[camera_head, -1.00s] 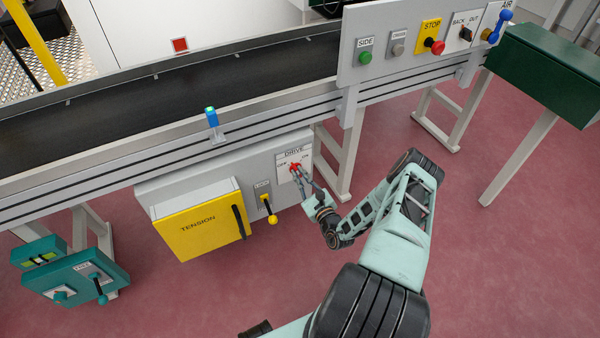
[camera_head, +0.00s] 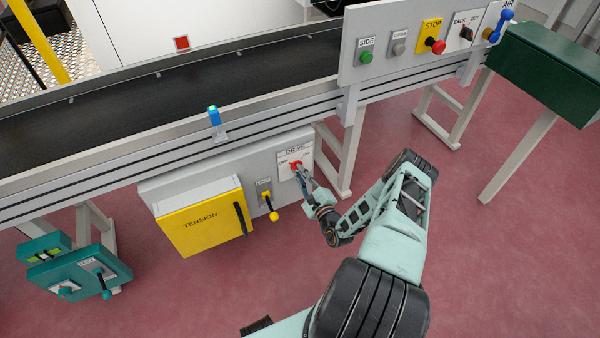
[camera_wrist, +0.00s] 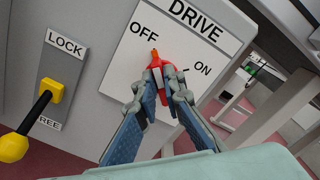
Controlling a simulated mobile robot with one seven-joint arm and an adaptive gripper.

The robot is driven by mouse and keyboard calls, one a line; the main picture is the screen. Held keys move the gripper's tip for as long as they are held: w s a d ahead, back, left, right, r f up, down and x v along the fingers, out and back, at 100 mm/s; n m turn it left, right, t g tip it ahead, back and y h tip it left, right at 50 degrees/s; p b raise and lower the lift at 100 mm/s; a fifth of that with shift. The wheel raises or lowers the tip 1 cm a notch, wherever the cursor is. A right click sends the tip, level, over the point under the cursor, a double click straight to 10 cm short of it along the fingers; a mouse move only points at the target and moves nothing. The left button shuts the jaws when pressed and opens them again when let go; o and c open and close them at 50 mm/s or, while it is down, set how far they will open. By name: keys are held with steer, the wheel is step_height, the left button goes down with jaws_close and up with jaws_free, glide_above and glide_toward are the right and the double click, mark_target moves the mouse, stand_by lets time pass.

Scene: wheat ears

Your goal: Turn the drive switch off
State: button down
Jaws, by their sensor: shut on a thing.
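The drive switch is a red knob (camera_head: 295,164) on a white plate marked DRIVE (camera_wrist: 118,65), with OFF at the left and ON at the right. In the wrist view the red knob (camera_wrist: 157,66) has its orange tip pointing up to just below the word OFF, away from the ON mark. My gripper (camera_wrist: 166,80) is shut on the knob, with one finger on each side. It also shows in the head view (camera_head: 301,174), reaching in from the lower right. The fingers hide the knob's lower part.
A yellow-knobbed LOCK lever (camera_head: 272,212) sits left of the plate, close to my gripper. Beyond it is the yellow TENSION box (camera_head: 200,222). The conveyor (camera_head: 200,95) runs above, and a pale support leg (camera_head: 345,160) stands right of the plate. The floor in front is clear.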

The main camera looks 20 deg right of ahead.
steer(key=c, duration=2)
jaws_free()
steer(key=shift+c, duration=0.2)
steer(key=s, duration=0.7)
steer(key=shift+s, duration=0.2)
steer(key=shift+d, duration=0.1)
